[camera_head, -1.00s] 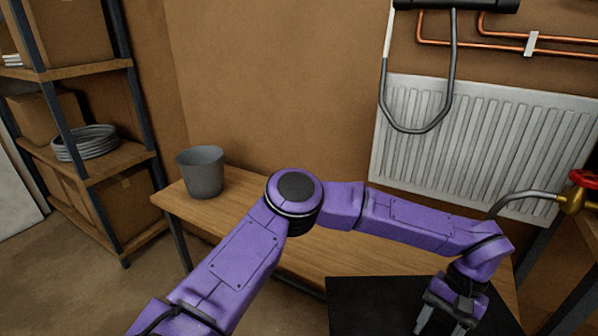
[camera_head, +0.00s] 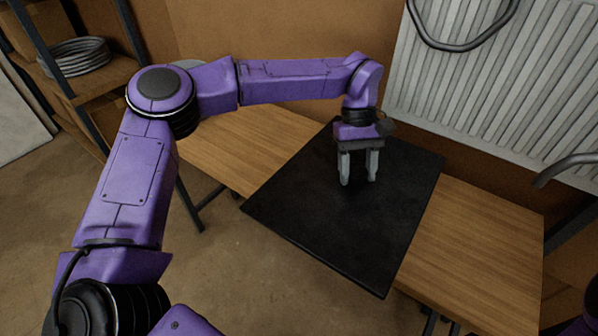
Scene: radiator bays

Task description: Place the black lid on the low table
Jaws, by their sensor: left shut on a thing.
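The black lid (camera_head: 335,230) is a wide, flat, dark square panel in the middle of the head view. My left gripper (camera_head: 358,180) points down over its far half and is shut on it; the part gripped is hard to make out against the black. The low table (camera_head: 480,240) is a long wooden top behind and under the lid, showing on both sides of it. The lid's near part juts out past the table's front edge over the floor. I cannot tell whether the lid touches the tabletop. My right gripper is out of view.
A white radiator (camera_head: 480,80) hangs on the wall behind the table, with a grey hose (camera_head: 460,40) in front. A shelf with a coiled grey cable (camera_head: 75,57) stands at the left. Bare tabletop shows left and right of the lid.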

